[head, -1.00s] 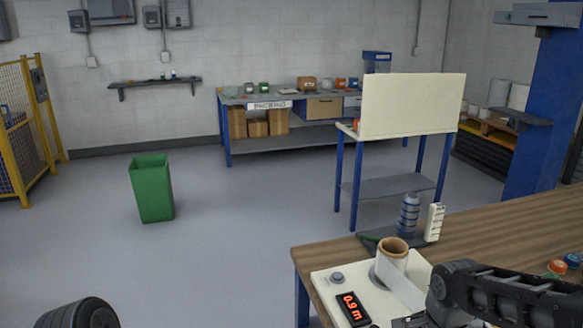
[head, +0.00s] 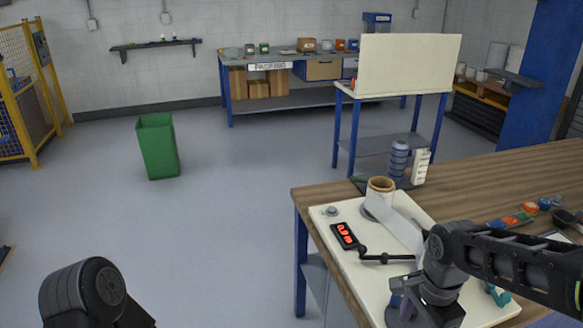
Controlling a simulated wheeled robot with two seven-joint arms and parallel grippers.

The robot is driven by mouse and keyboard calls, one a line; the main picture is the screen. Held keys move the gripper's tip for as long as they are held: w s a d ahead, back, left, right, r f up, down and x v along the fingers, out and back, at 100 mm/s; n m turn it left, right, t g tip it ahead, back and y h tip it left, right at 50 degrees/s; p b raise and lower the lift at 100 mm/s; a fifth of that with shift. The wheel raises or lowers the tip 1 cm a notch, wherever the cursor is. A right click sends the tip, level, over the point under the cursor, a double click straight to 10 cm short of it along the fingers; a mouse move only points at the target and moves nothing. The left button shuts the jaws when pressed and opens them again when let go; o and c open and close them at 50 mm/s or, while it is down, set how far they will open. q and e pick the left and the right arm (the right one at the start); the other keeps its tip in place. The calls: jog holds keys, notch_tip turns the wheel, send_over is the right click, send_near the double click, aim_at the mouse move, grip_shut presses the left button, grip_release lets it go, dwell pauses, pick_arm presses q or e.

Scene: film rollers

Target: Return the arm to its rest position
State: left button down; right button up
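My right arm comes in from the right edge in the head view. Its wrist and gripper (head: 425,308) point down over the near part of the cream board (head: 327,222); the fingertips are not clear, nor whether they hold anything. A roll (head: 380,190) with a brown core stands on the board, and a pale film strip (head: 398,226) runs from it toward my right wrist. A black display (head: 344,236) with red characters sits beside it. My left arm shows only as a dark rounded link (head: 85,288) at the bottom left, over the floor; its gripper is out of view.
The board lies on a wooden table (head: 480,185). A ribbed grey-blue stack (head: 398,158) and a white block (head: 420,166) stand behind the roll. Small coloured items (head: 529,208) lie at the right. A green bin (head: 158,146) stands on open floor at the left.

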jog(key=s+a+f+n+y, duration=0.1)
jog(key=a+f+n+y, duration=0.15)
jog(key=a+f, duration=0.45)
jog(key=s+a+f+n+y, duration=0.15)
jog(key=a+f+n, duration=0.25)
jog(key=f, duration=0.6)
pick_arm(q)
jog(key=shift+s, duration=0.4)
pick_arm(e)
jog(key=s+a+f+n, duration=0.6)
jog(key=s+f, duration=0.6)
jog(key=f, duration=0.2)
jog(key=shift+s+a+t, duration=0.15)
jog(key=shift+a+t, duration=0.15)
jog(key=shift+a, duration=0.25)
